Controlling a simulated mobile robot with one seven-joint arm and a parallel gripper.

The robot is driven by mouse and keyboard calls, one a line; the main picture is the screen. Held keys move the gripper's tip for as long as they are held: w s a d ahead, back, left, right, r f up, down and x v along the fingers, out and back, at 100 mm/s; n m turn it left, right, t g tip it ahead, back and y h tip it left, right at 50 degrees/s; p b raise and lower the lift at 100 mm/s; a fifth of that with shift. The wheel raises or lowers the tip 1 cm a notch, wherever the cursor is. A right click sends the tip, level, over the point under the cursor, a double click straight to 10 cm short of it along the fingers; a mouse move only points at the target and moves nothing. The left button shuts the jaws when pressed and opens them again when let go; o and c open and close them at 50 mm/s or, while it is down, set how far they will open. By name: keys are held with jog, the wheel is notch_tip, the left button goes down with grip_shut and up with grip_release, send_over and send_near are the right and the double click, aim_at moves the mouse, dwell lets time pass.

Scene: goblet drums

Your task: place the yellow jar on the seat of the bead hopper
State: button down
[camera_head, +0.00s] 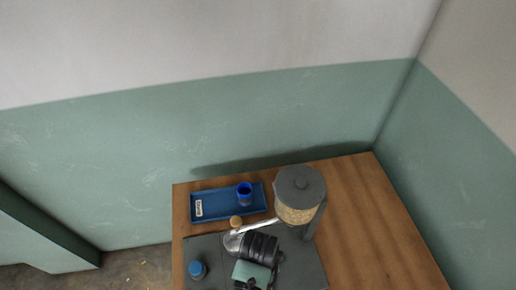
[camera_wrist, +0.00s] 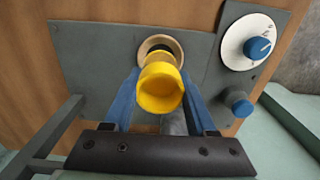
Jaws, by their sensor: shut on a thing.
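In the wrist view, a yellow jar (camera_wrist: 160,88) is held between the two blue fingers of my gripper (camera_wrist: 163,92). My gripper is shut on it. Just behind the jar in the picture is a round tan ring with a dark centre (camera_wrist: 152,43), set in a grey plate; it looks like the seat. The jar overlaps its lower edge, and I cannot tell if they touch. In the head view, the bead hopper (camera_head: 298,211) has a grey lid and pale beads inside. My arm hides much of the area before it, and the jar is not clear there.
A white dial with a blue knob (camera_wrist: 259,48) and a smaller blue knob (camera_wrist: 240,106) lie right of the jar. In the head view, a blue tray (camera_head: 219,207) holds a blue cup (camera_head: 244,193). The wooden tabletop (camera_head: 358,215) is clear at right.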

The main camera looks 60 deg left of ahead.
jog(key=shift+f, duration=1.65)
jog(key=shift+f, duration=0.1)
jog(key=shift+c, duration=1)
grip_release()
notch_tip(320, 180, up, 12)
